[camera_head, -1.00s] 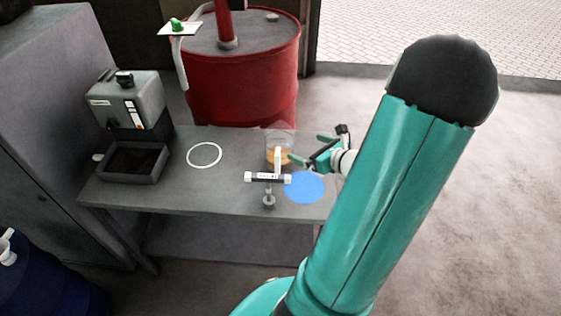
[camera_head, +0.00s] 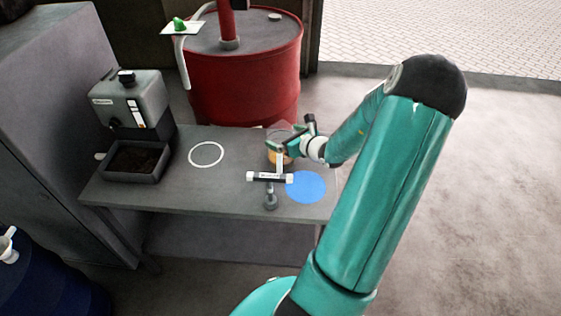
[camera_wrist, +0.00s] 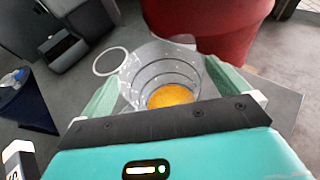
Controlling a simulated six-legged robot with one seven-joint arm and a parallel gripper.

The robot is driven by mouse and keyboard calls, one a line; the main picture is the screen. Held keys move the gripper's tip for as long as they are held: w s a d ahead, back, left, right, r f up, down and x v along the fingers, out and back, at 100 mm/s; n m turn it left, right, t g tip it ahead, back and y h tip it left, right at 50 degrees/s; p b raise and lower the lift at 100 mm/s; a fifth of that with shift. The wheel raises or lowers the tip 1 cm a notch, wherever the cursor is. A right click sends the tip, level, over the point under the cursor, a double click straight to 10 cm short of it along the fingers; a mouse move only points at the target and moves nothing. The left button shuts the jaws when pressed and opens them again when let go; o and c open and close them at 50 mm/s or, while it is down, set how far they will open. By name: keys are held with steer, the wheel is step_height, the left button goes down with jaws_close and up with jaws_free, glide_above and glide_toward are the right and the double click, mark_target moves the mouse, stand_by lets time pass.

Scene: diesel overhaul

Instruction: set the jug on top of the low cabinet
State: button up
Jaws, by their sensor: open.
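The jug (camera_head: 274,157) is a clear vessel with amber liquid in its bottom. It stands upright at the back right of the grey bench. In the wrist view the jug (camera_wrist: 170,84) opens towards the camera, between my two green fingers. My gripper (camera_head: 288,141) is at the jug's upper right side; in the wrist view my gripper (camera_wrist: 163,72) is open with a finger on each side of the jug. I cannot tell whether either finger touches it. A grey cabinet (camera_head: 48,120) stands left of the bench; I cannot tell whether it is the low cabinet.
A T-handled tool (camera_head: 270,178) stands in front of the jug, near a flat blue disc (camera_head: 307,187). A white ring (camera_head: 206,154) marks clear bench top. A grey machine (camera_head: 130,103) and tray (camera_head: 133,164) are at left. A red drum (camera_head: 245,85) stands behind.

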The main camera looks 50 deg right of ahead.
steer(key=shift+w+f, duration=0.1)
steer(key=shift+w, duration=0.25)
steer(key=c, duration=1.9)
